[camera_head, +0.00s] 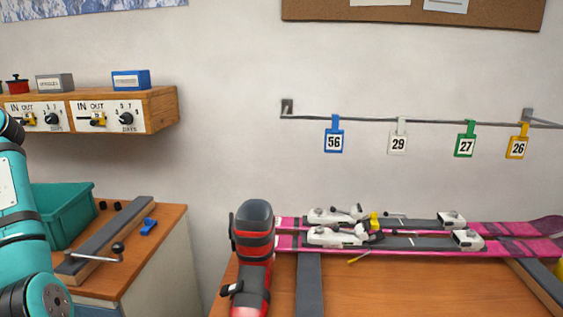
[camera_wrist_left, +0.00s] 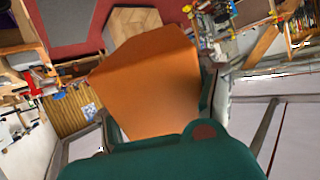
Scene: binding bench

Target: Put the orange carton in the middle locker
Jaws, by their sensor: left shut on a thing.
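The orange carton (camera_wrist_left: 150,75) fills the middle of the left wrist view. My left gripper (camera_wrist_left: 160,108) is shut on it, with a dark finger along each side. In the head view my left arm comes in at the left edge, but its gripper and the carton are outside the picture. I cannot make out the middle locker in either view. My right gripper is in neither view.
The bench (camera_head: 390,288) carries pink skis (camera_head: 510,246) and a red and black ski boot (camera_head: 254,255). A teal bin (camera_head: 62,212) stands on the left cabinet, below a wooden shelf box (camera_head: 160,108). Numbered tags hang on a wall rail (camera_head: 365,119).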

